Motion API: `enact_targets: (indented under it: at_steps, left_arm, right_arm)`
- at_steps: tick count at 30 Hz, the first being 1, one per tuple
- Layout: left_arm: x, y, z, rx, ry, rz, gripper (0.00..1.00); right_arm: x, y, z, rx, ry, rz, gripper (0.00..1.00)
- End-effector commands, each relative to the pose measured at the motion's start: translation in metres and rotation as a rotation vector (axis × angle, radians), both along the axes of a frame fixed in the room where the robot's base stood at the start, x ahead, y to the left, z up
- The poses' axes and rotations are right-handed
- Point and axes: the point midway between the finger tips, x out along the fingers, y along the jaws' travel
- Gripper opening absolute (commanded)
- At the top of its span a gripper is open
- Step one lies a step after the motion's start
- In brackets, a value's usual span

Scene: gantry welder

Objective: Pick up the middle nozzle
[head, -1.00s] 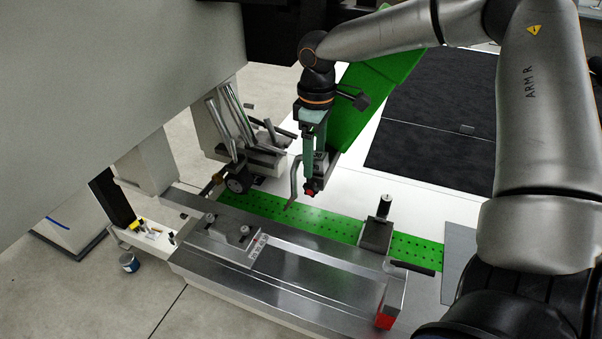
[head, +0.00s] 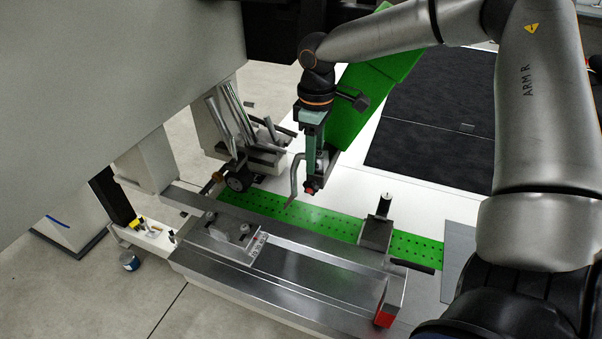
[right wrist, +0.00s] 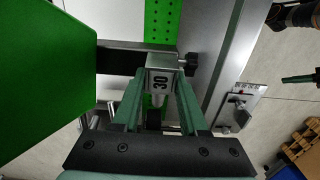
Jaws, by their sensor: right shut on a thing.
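My right gripper (head: 313,178) points down above the far side of the metal bed. In the right wrist view its two green fingers (right wrist: 160,82) are closed on a grey block marked 30 (right wrist: 160,79). In the head view a bent metal tube (head: 295,180) hangs beside the fingers, with a red knob (head: 309,190) close by. I cannot tell whether the held block is the middle nozzle, and I cannot make out a row of nozzles.
A green perforated strip (head: 325,224) runs behind the metal bed (head: 290,280). A black post on a block (head: 375,232) stands right of my gripper. Metal tubes in a holder (head: 235,125) stand at left. A green panel (head: 375,85) slants behind my wrist.

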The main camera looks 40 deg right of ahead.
Motion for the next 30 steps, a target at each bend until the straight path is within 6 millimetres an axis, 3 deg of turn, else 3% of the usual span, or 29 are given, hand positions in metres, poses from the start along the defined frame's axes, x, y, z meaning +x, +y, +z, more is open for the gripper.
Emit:
enact_targets:
  at_steps: [14, 30]
  left_arm:
    - [0.000, 0.000, 0.000, 0.001, -0.001, -0.001, 0.00]
    - [0.000, 0.000, -0.004, 0.001, -0.001, -0.001, 0.00]
  right_arm:
    - [0.001, 0.000, 0.004, 0.000, -0.003, 0.000, 0.00]
    - [0.001, 0.000, 0.094, 0.000, -0.003, 0.000, 0.00]
